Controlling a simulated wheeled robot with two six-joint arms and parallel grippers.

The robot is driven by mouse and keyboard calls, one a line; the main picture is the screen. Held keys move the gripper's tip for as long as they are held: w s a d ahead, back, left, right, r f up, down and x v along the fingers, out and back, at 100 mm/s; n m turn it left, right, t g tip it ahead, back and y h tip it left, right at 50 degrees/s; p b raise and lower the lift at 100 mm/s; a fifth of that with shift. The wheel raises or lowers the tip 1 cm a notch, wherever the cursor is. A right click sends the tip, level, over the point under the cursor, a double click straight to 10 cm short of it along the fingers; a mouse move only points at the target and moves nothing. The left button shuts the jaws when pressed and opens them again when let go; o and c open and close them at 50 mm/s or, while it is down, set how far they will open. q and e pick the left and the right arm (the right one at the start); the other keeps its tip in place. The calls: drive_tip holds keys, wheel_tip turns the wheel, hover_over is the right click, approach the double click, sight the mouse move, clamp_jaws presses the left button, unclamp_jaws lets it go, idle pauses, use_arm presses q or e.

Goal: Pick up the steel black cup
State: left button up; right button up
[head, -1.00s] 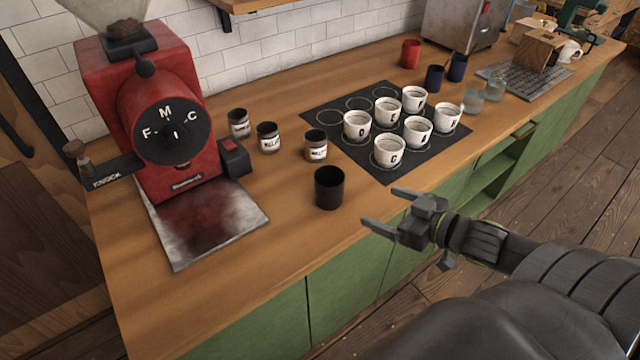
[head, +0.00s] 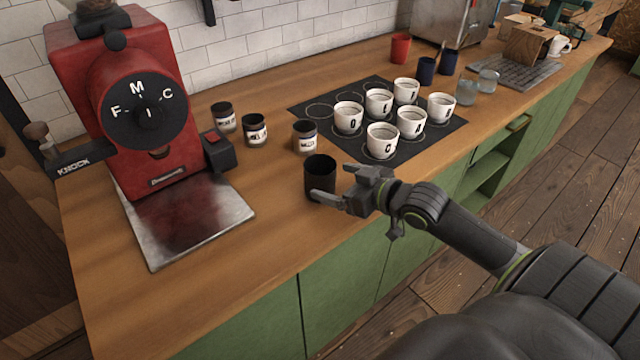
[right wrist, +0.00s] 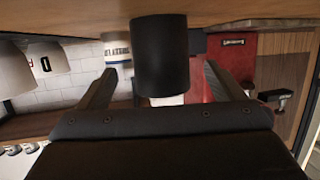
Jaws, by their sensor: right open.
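The black cup (head: 320,176) stands upright on the wooden counter, to the right of the grinder's metal tray. My right gripper (head: 334,181) is open at the cup's right side, one finger in front of the cup's lower part. In the right wrist view, the black cup (right wrist: 160,55) shows upside down between the two spread fingers of the gripper (right wrist: 156,85). I cannot tell whether a finger touches the cup. My left gripper is not in view.
A red grinder (head: 130,100) stands at the left with a metal tray (head: 190,222). Several small labelled jars (head: 305,138) stand just behind the cup. A dark mat (head: 420,148) with several white lettered cups (head: 382,141) lies to the right. The counter front is bare.

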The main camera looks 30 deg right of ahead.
drive_tip(key=shift+x, duration=2.65)
drive_tip(key=shift+r, duration=0.15)
drive_tip(key=c, duration=1.1)
